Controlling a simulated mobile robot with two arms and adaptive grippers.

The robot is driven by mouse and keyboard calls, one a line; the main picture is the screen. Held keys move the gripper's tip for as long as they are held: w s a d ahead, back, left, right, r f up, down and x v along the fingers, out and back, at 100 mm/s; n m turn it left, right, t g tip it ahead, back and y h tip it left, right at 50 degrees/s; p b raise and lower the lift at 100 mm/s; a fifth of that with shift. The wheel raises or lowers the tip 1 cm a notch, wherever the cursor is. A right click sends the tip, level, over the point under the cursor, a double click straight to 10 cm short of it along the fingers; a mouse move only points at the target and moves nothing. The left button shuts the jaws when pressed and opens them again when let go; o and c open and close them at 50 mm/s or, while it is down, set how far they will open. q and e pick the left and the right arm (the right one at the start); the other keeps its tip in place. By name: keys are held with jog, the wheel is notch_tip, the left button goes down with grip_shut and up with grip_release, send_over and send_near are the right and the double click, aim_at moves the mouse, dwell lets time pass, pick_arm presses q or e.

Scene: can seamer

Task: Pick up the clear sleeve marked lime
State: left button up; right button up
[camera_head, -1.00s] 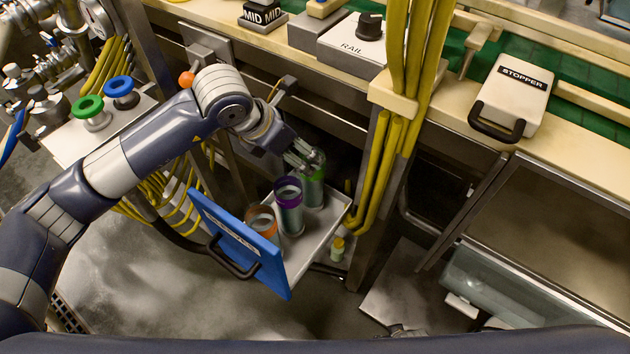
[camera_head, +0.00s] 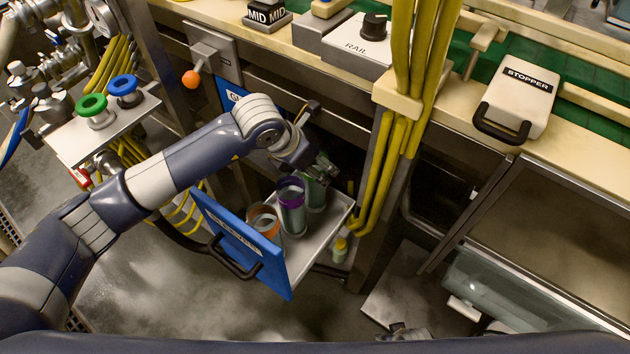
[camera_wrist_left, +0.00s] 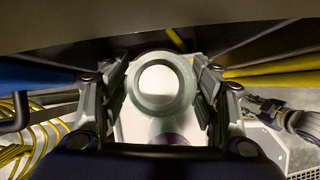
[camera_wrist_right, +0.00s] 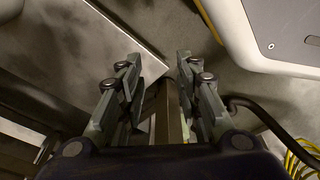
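The sleeve marked lime (camera_head: 316,196) stands upright at the back of the pull-out tray, its top hidden by my left gripper (camera_head: 322,172). In the left wrist view the open round top of this sleeve (camera_wrist_left: 158,82) sits between the two fingers of my left gripper (camera_wrist_left: 163,90). The fingers are spread on either side of it; I cannot tell whether they touch it. A purple-ringed sleeve (camera_head: 291,208) and an orange-ringed sleeve (camera_head: 263,222) stand nearer the tray front. My right gripper (camera_wrist_right: 185,85) is open and empty.
The tray (camera_head: 318,243) has a blue front panel (camera_head: 237,246) with a black handle. Yellow hoses on a post (camera_head: 376,190) rise close to its right. The counter edge (camera_head: 330,75) overhangs behind. Green and blue knobs (camera_head: 108,98) are at the left.

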pick_arm(q)
jog(key=c, duration=0.9)
jog(key=shift+c, duration=0.3)
jog(key=shift+r, duration=0.15)
